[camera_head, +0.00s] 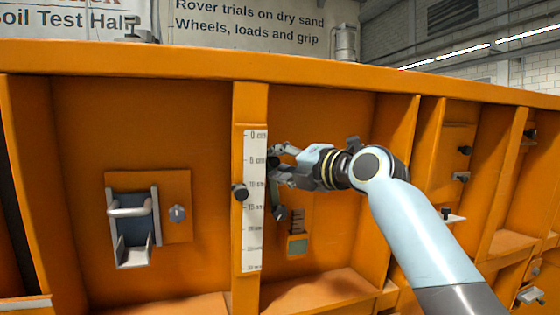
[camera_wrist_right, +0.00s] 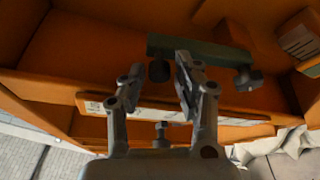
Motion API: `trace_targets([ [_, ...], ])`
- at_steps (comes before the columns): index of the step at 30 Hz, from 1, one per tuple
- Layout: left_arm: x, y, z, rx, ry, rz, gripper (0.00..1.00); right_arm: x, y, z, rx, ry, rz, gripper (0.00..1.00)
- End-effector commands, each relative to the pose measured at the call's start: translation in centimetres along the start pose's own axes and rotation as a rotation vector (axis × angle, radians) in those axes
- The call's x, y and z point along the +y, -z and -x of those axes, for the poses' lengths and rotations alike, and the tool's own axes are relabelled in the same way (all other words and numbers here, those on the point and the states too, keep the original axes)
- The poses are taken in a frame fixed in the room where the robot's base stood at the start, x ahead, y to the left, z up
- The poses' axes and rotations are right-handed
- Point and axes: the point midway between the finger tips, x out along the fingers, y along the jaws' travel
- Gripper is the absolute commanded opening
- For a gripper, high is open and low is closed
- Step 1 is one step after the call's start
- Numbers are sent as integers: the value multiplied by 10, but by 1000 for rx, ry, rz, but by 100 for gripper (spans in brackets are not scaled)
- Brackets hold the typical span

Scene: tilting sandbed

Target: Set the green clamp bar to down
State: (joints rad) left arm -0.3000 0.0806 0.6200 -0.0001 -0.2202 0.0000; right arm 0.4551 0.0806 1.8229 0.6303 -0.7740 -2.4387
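The green clamp bar (camera_wrist_right: 205,51) is a dark green bar with a black knob (camera_wrist_right: 158,71) near one end and another knob (camera_wrist_right: 248,79) at the other, in the right wrist view. In the head view my right gripper hides most of it; a dark knob (camera_head: 280,213) shows just below the gripper, right of the scale. My right gripper (camera_head: 274,165) is at the wall beside the scale. In the wrist view its fingers (camera_wrist_right: 159,69) are apart, with the first knob between them; contact cannot be told. My left gripper is not in view.
A white centimetre scale (camera_head: 253,220) runs down an orange post, with a black knob (camera_head: 240,191) on its left. A metal bracket with a handle (camera_head: 131,211) is at left. A small greenish box (camera_head: 298,245) sits below the gripper. Orange ribs (camera_head: 427,135) stand at right.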

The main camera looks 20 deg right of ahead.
Motion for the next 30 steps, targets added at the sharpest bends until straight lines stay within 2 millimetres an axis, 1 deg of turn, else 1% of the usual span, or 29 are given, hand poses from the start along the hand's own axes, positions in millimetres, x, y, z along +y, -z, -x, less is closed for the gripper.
trace_targets([
  [4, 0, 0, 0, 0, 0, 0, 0, 0, 0, 0, 0, 0, 0, 32],
  [5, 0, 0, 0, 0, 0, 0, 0, 0, 0, 0, 0, 0, 0, 29],
  [9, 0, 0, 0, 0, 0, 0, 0, 0, 0, 0, 0, 0, 0, 11],
  [12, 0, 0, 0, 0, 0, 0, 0, 0, 0, 0, 0, 1, 0, 0],
  [23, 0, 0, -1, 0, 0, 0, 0, -1, 0, 1, 1, 1, -2, 0],
  [26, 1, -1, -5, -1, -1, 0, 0, -3, -1, 1, 1, -3, -11, 0],
  [30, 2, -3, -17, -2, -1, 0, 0, -7, -5, 3, 0, -19, -48, 0],
])
